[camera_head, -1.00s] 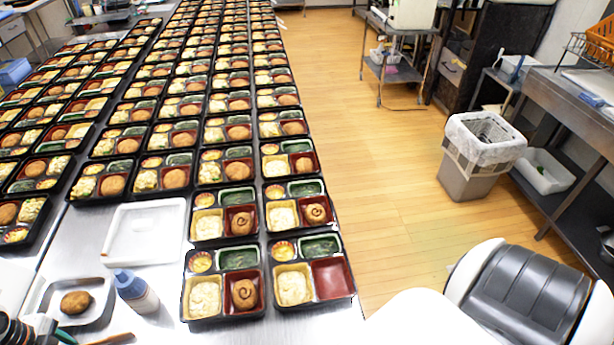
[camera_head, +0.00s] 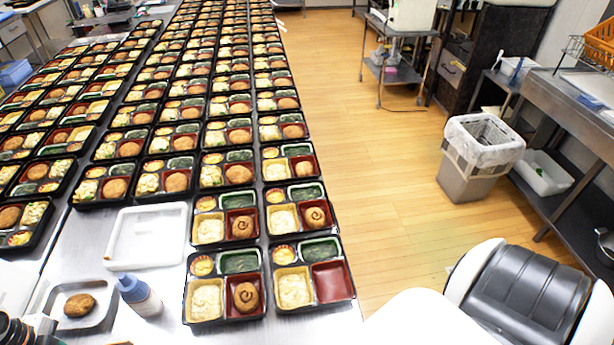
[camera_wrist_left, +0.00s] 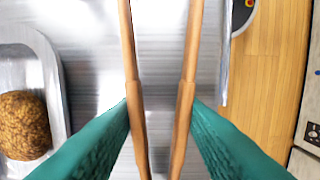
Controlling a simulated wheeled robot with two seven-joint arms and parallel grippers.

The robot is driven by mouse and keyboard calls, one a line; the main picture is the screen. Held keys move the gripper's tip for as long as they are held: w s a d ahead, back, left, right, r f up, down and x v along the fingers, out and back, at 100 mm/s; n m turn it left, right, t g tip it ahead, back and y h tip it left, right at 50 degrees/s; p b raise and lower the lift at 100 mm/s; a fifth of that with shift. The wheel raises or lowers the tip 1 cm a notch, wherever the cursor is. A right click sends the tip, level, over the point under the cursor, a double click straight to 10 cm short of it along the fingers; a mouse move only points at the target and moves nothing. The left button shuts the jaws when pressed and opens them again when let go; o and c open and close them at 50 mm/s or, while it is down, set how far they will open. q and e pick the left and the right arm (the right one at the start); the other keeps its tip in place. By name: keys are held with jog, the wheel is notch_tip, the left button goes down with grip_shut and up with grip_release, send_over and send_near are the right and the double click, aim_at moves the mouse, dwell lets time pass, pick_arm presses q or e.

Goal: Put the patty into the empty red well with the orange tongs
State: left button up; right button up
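The brown patty (camera_head: 79,305) lies in a small metal tray (camera_head: 47,297) at the lower left of the head view; it also shows at the left edge of the left wrist view (camera_wrist_left: 24,126). The orange tongs (camera_wrist_left: 131,62) run between the green fingers of my left gripper (camera_wrist_left: 160,104), which press on both arms. The tong arms stand apart with nothing between them; their tips are out of frame. The tongs are to the right of the patty in the wrist view. The empty red well (camera_head: 332,281) is in the nearest right bento box (camera_head: 318,309). My right gripper is out of view.
A blue-capped bottle (camera_head: 141,296) stands just right of the patty's tray. A white tray (camera_head: 146,262) lies behind it. Rows of filled bento boxes cover the table beyond. The table's right edge runs close beside the box with the empty well, with wooden floor past it.

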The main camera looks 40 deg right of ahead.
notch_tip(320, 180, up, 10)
jog(key=p, duration=0.9)
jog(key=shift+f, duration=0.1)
